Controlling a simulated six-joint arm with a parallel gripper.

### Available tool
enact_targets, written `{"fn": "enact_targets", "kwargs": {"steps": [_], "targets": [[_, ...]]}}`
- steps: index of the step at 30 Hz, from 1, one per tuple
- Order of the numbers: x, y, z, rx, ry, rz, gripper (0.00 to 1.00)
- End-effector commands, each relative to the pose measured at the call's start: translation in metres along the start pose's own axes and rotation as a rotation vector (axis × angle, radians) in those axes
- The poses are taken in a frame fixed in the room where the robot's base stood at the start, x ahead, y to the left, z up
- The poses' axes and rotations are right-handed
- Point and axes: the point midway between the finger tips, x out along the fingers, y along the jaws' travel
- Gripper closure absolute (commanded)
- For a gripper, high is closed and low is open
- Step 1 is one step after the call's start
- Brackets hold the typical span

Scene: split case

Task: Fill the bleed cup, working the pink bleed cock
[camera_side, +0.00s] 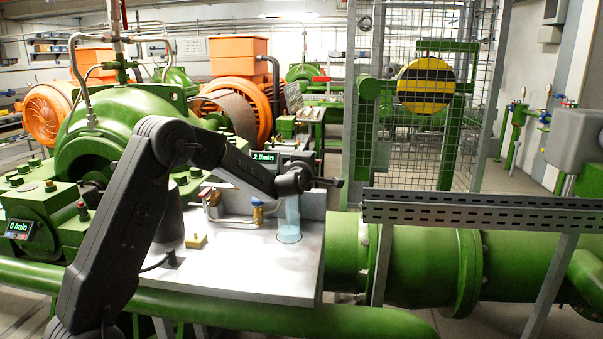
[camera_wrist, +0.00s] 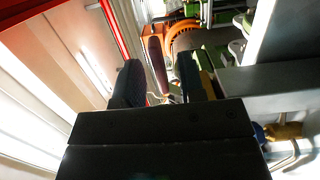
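A clear, bluish cup (camera_side: 289,222) stands upright on the pale bench top, inside a dark ring mark. Its liquid level is too faint to tell. A small brass cock with a blue handle (camera_side: 257,212) is just left of the cup; brass and blue also show at the right edge of the wrist view (camera_wrist: 284,131). I cannot make out a pink cock for certain. My gripper (camera_side: 338,183) is above and right of the cup, pointing right. In the wrist view its two dark fingers (camera_wrist: 160,85) stand apart, with a mauve, elongated shape seen between them, its distance unclear.
Another brass fitting (camera_side: 212,199) and a yellow block (camera_side: 196,241) are on the bench top (camera_side: 250,270), whose front is clear. A display (camera_side: 264,157) reads 2 l/min; another (camera_side: 18,228) reads 0 l/min. A slotted grey rail (camera_side: 480,212) is right of my gripper.

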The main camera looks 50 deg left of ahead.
Motion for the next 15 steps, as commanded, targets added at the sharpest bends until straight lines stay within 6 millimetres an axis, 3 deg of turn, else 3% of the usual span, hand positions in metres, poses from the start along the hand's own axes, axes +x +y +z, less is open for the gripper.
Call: {"fn": "enact_targets", "kwargs": {"steps": [9, 15], "targets": [[-0.069, 0.001, 0.001, -0.002, -0.003, 0.0, 0.64], [-0.097, 0.001, 0.001, -0.001, -0.002, 0.001, 0.64]]}}
